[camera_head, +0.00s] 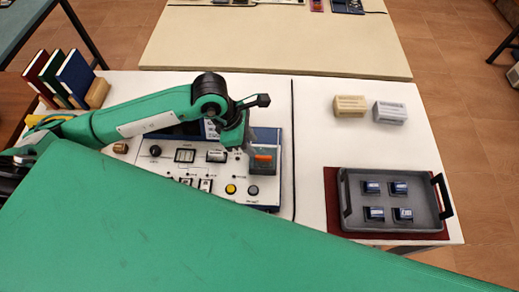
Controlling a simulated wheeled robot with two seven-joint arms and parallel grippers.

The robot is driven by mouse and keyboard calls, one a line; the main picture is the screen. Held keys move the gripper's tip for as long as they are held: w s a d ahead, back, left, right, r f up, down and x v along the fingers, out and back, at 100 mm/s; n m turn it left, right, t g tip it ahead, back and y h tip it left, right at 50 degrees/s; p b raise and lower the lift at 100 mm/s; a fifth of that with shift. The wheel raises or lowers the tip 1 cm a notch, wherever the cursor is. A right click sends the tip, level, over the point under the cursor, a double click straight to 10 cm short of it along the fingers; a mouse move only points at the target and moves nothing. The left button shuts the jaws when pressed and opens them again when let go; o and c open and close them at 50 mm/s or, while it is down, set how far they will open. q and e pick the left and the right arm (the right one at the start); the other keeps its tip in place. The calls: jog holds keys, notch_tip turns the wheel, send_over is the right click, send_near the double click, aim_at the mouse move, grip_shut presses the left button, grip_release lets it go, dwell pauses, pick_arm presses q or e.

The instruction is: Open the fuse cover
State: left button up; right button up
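The white and blue control panel (222,187) lies on the white table, partly hidden by my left arm and a large green surface in the foreground. At its upper right is a dark fuse holder with an orange fuse (263,158). A smoky see-through fuse cover (265,135) shows just above the orange part; I cannot tell its exact angle. My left gripper (247,123) is at the upper left of the cover, very close to it. Its fingertips are partly hidden, so I cannot tell its opening or whether it touches the cover. My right gripper is not in view.
A grey tray (350,212) with several small dark blocks stands on the right. A beige box (349,106) and a grey box (390,112) stand behind it. Books (75,78) stand in a wooden holder at the left. The table between panel and tray is clear.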

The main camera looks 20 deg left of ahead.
aim_at(261, 156)
pick_arm(q)
jog(key=p+x, duration=0.1)
jog(key=x, duration=0.5)
jog(key=shift+d+f, duration=0.25)
jog(key=shift+f, duration=0.1)
grip_shut()
